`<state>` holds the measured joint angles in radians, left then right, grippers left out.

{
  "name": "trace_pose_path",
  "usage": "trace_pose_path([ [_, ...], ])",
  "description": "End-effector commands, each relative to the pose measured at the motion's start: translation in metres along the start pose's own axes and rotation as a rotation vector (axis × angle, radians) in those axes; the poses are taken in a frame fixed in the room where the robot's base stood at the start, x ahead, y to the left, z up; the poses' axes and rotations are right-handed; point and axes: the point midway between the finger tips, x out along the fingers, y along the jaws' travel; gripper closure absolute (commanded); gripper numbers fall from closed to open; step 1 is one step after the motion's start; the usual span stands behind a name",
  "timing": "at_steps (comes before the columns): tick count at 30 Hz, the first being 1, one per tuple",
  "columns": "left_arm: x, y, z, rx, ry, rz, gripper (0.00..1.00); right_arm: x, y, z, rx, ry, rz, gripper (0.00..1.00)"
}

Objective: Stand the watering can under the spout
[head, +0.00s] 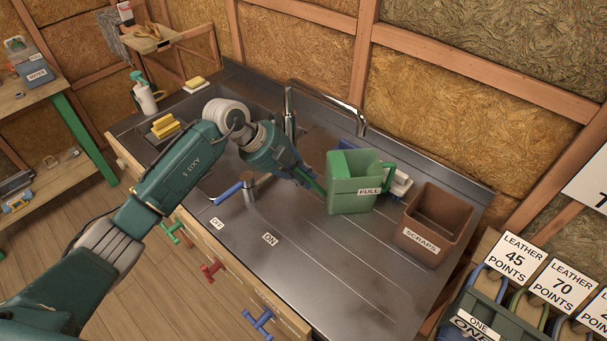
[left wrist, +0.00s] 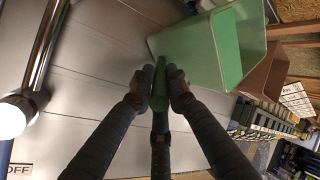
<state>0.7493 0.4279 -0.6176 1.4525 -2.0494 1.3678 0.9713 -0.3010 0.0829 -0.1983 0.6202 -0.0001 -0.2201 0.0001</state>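The green watering can (head: 346,197), labelled FULL, is upright over the right half of the metal counter. Whether its base touches the counter is hard to tell. My left gripper (head: 312,182) is at its left side. In the left wrist view my left gripper (left wrist: 159,82) has its fingers closed on both sides of a green bar of the watering can (left wrist: 190,52). The metal spout (head: 345,107) arches over the back of the counter, behind and above the can. My right gripper is not in view.
A blue-handled lever (head: 229,190) stands left of the can by OFF and ON labels. A brown SCRAPS bin (head: 427,240) is close on the right. A sink with yellow sponges (head: 165,126) lies at left. The front counter is clear.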

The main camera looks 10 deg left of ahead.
Motion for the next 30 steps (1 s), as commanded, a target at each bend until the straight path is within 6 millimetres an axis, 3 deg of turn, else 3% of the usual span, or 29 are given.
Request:
trace_pose_path([
  [1, 0.001, 0.002, -0.001, -0.001, 0.001, 0.005, 0.76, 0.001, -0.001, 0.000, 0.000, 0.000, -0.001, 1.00],
  [3, 0.001, 0.002, 0.000, -0.001, 0.001, 0.004, 0.65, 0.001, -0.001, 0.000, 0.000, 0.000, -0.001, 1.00],
  [14, -0.004, 0.002, 0.001, 0.000, -0.002, 0.002, 0.65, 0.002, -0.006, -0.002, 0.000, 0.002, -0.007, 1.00],
  [30, -0.103, 0.002, 0.001, 0.000, -0.003, 0.002, 0.65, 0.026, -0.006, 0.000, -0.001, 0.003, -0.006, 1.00],
])
